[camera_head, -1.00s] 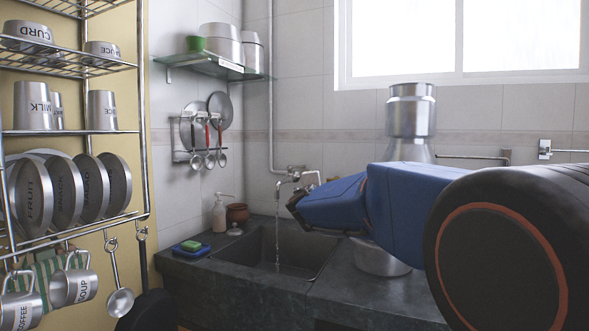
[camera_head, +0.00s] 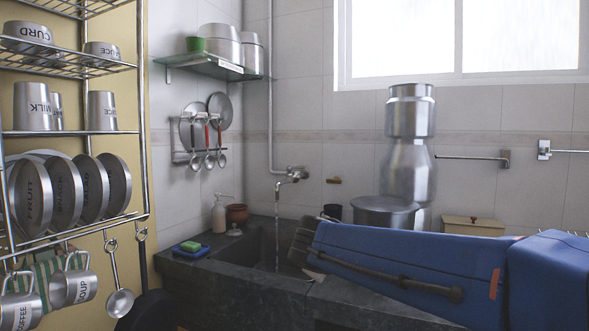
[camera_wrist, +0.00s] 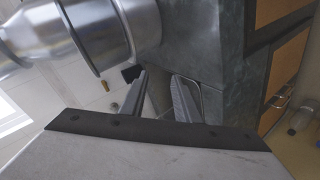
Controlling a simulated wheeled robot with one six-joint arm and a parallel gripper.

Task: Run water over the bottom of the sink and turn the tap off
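The wall tap (camera_head: 292,175) is above the dark stone sink (camera_head: 250,248) in the head view. A thin stream of water (camera_head: 277,240) falls from its spout into the basin. The spot where it lands is hidden behind the sink's front rim. My gripper (camera_head: 303,245) is low at the right side of the sink, to the right of the stream and below the tap, apart from both. In the wrist view my gripper (camera_wrist: 158,92) has its two fingers spread, with nothing seen held between them. The tap is not clearly seen in the wrist view.
A steel pot (camera_head: 385,213) and a tall steel canister (camera_head: 409,165) stand behind my arm on the right. A rack of steelware (camera_head: 75,133) is at far left.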

